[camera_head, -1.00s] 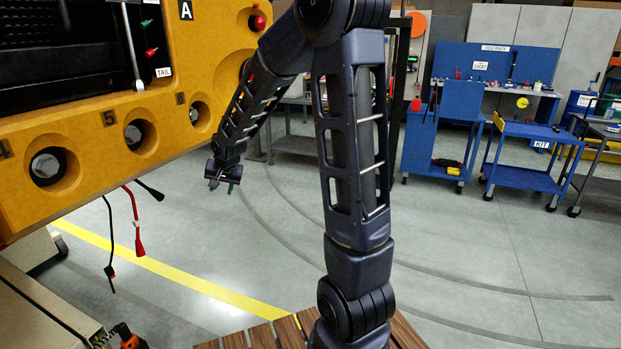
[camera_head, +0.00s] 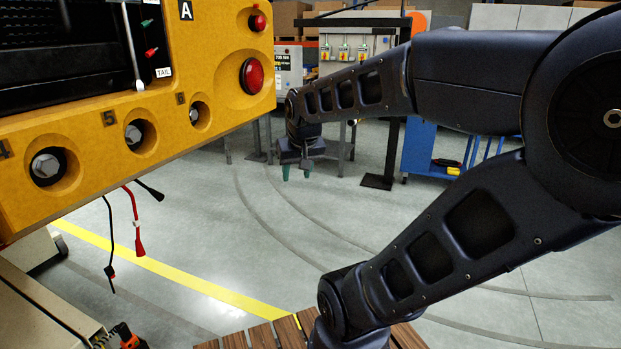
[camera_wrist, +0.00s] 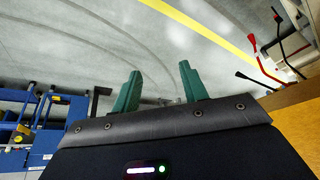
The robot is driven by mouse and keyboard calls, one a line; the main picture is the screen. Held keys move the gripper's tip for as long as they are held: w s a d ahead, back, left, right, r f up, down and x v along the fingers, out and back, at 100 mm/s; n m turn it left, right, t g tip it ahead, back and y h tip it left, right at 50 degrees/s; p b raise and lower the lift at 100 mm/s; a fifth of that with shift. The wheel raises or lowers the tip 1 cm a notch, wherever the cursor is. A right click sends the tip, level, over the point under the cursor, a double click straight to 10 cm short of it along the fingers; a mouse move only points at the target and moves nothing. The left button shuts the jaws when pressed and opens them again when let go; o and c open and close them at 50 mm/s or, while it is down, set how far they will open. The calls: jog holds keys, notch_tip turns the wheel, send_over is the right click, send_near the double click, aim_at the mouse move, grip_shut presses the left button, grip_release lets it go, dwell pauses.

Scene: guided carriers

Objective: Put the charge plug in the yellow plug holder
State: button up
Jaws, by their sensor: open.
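My gripper (camera_head: 296,174) hangs open and empty over the floor, right of the yellow carrier; its two green fingers stand apart in the wrist view (camera_wrist: 160,72). Below the carrier hang a red cable with a red plug (camera_head: 138,240), a thin dark cable with a dark and red end (camera_head: 110,272), and a black plug (camera_head: 152,191). They show at upper right in the wrist view, the red cable (camera_wrist: 257,55) included, well apart from my fingers. I cannot tell which is the charge plug. No yellow plug holder can be made out.
The big yellow carrier (camera_head: 90,125) with round recesses and red buttons fills the upper left. A cabinet with an orange and black part (camera_head: 130,338) stands at lower left. Blue carts (camera_head: 425,150) and a control panel stand behind. The floor between is clear.

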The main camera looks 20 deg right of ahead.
jog(key=shift+n, duration=0.3)
jog(key=s, duration=0.1)
jog(key=s+d, duration=0.1)
jog(key=s, duration=0.3)
jog(key=shift+s+d+r, duration=0.1)
jog(key=shift+s+d, duration=0.05)
jog(key=shift+d, duration=0.2)
